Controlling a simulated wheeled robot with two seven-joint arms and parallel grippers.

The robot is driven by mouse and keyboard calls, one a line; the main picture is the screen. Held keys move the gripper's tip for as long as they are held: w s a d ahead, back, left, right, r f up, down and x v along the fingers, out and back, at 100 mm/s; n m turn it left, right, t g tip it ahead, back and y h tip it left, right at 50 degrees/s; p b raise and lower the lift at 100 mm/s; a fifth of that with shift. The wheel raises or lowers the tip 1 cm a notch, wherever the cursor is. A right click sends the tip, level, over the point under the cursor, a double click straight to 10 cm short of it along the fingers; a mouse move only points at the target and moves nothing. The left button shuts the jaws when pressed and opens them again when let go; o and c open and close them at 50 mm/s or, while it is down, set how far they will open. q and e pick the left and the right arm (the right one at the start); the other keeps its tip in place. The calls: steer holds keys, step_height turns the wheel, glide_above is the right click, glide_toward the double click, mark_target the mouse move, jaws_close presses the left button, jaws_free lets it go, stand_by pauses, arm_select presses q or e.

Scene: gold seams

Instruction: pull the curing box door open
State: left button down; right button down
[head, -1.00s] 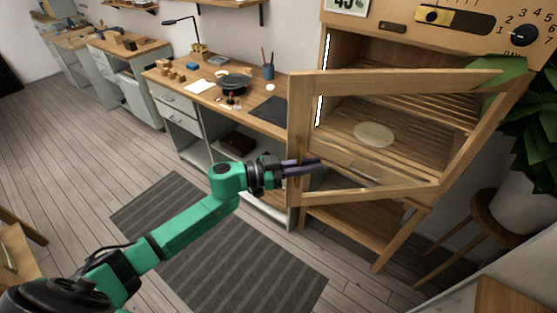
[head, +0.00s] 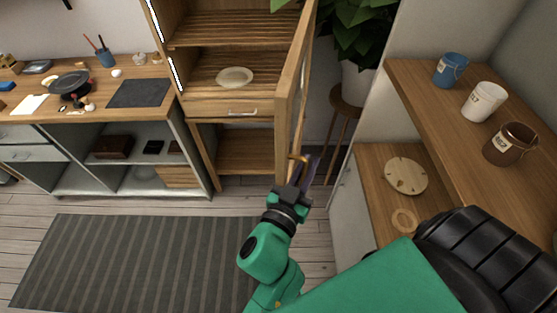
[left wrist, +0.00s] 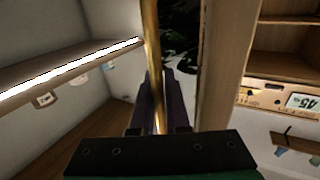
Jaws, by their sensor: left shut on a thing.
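The curing box (head: 228,107) is a wooden cabinet with slatted shelves and a round pale plate (head: 235,76) inside. Its wooden-framed door (head: 287,105) stands wide open, swung out to the right and seen nearly edge-on in the head view. My left gripper (head: 307,171) is at the door's lower outer side, with its purple fingers shut on the brass handle (head: 297,158). In the left wrist view the handle (left wrist: 151,45) runs upright between the fingers (left wrist: 156,105), with the door frame (left wrist: 213,65) beside it. My right gripper is not in view.
A shelf with blue (head: 451,70), white (head: 483,102) and brown (head: 509,145) cups stands right. A round wooden disc (head: 406,176) lies below it. A stool (head: 345,105) with a plant is behind the door. The workbench (head: 145,72) is left. Striped mat (head: 135,262) floor is clear.

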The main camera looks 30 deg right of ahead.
arm_select(q)
steer(key=shift+s+d+r, duration=0.15)
steer(key=shift+s+d, duration=0.25)
steer(key=shift+d, duration=0.35)
steer(key=c, duration=1.2)
jaws_free()
steer(key=shift+w, duration=0.15)
steer(key=b+v, duration=0.1)
steer(key=v, duration=1.3)
steer(key=shift+a, duration=0.15)
